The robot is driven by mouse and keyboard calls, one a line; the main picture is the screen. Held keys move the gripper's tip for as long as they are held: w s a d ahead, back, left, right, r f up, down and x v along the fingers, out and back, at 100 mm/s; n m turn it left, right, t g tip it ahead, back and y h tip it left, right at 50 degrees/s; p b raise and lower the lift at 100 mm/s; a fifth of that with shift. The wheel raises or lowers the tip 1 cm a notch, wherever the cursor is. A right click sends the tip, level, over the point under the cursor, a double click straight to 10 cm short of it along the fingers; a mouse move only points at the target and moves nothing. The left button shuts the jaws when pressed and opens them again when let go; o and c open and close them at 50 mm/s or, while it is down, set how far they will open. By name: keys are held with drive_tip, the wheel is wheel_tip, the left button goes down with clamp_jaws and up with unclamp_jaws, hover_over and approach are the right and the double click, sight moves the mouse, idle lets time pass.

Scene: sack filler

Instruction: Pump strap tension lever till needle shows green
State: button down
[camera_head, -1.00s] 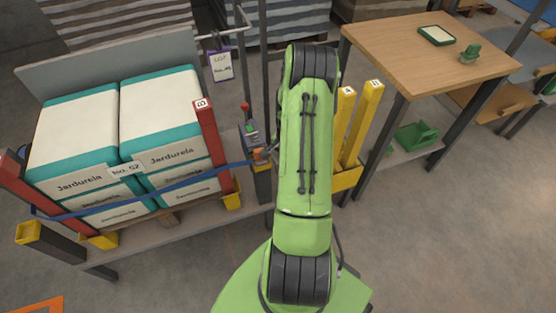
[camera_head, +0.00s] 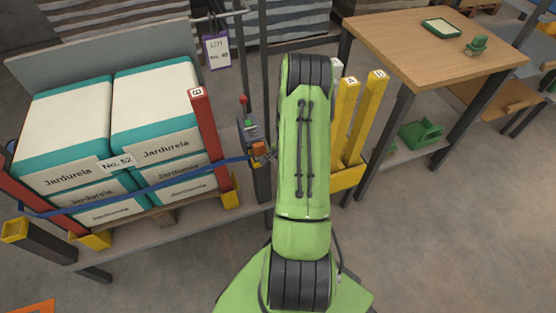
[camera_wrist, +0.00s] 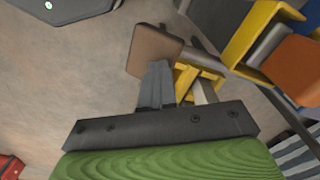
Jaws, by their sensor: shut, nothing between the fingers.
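The strap tensioner (camera_head: 249,130) is a grey box on a dark post at the right end of the sack stand, with a red-knobbed stick (camera_head: 244,100) on top. An orange part (camera_head: 259,149) sits low on it, where the blue strap (camera_head: 150,189) meets it. I cannot make out a needle or its colour. My gripper's fingers (camera_wrist: 155,85) are together and empty in the wrist view. An orange block (camera_wrist: 297,70) shows right of them, apart. In the head view my green arm hides most of the gripper, which is close to the tensioner's right side.
White and teal sacks (camera_head: 67,128) stand between red posts (camera_head: 209,139) on the stand. Yellow posts (camera_head: 364,117) stand right of my arm. A wooden table (camera_head: 420,47) is at upper right. The floor at lower right is clear.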

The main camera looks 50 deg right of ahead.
drive_tip(key=shift+w+d+f, duration=0.1)
drive_tip(key=shift+w+f, duration=0.1)
drive_tip(key=shift+f, duration=0.75)
wheel_tip(320, 180, up, 9)
drive_tip(key=p, duration=0.6)
drive_tip(key=shift+f, duration=0.1)
drive_tip(key=w+a+r+n+t+p, duration=0.1)
drive_tip(key=w+a+r+n+p, duration=0.3)
drive_tip(key=r, duration=0.6)
drive_tip(key=s+a+r+n+t+h, duration=0.1)
drive_tip(key=a+r+n, duration=0.1)
drive_tip(key=a+r, duration=0.65)
drive_tip(key=w+a+r+n+p, duration=0.2)
drive_tip(key=a+r+n, duration=0.15)
drive_tip(key=r, duration=0.85)
drive_tip(key=s+a+r+n+t+y+p, duration=0.1)
drive_tip(key=s+a+r+n+t+p, duration=0.2)
drive_tip(key=s+a+r, duration=1)
drive_tip(key=s+a+n+p, duration=0.1)
drive_tip(key=n+p, duration=0.1)
drive_tip(key=n, duration=0.3)
drive_tip(key=shift+a+r+n+t, duration=0.3)
drive_tip(key=shift+a+n, duration=0.05)
drive_tip(key=shift+a, duration=0.05)
